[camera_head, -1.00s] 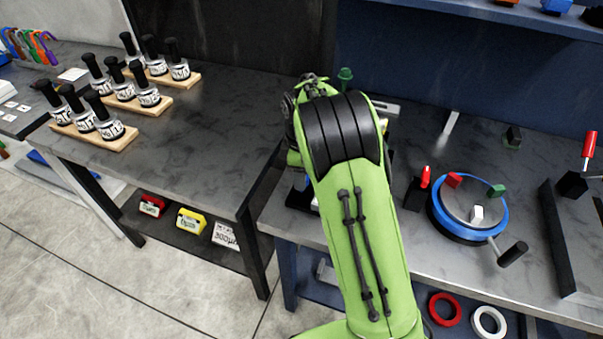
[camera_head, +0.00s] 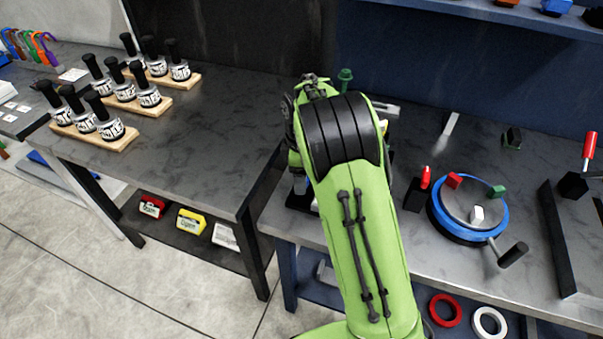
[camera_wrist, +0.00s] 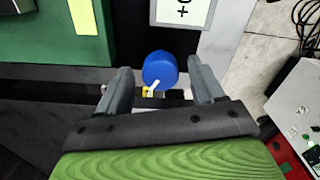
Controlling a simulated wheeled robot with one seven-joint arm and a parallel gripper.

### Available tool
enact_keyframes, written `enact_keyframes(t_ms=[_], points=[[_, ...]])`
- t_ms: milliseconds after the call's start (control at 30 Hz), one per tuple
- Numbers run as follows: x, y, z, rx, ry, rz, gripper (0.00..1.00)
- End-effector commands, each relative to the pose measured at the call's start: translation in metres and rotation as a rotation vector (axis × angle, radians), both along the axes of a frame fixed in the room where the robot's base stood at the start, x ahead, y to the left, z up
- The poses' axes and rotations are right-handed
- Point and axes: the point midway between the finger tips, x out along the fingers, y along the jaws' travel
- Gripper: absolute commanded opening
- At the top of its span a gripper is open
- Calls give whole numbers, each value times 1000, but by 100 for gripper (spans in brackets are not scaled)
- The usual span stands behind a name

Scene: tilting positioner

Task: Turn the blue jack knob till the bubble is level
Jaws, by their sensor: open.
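The blue jack knob (camera_wrist: 160,70) shows in the wrist view, with a white pointer mark and a small yellow part at its lower edge. My gripper (camera_wrist: 163,82) is open, with one grey finger on each side of the knob. A gap shows between the knob and each finger; I cannot tell the exact depth. In the head view my green arm hides the knob and the gripper. The bubble is not visible in either view.
In the wrist view a green block (camera_wrist: 55,35) with a yellow mark lies left of the knob, and a white label (camera_wrist: 183,12) sits above it. In the head view a blue-ringed turntable (camera_head: 468,235) stands right of my arm. Bottles on wooden racks (camera_head: 95,139) stand at left.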

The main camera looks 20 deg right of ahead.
Motion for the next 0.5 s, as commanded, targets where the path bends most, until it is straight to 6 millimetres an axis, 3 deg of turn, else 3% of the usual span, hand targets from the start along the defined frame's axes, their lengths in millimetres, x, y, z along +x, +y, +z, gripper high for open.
enact_keyframes(t_ms=[133,233,500], points=[[0,0,3,0,1,0,67],[0,0,18,0,-2,0,67],[1,0,95,0,-4,-1,67]])
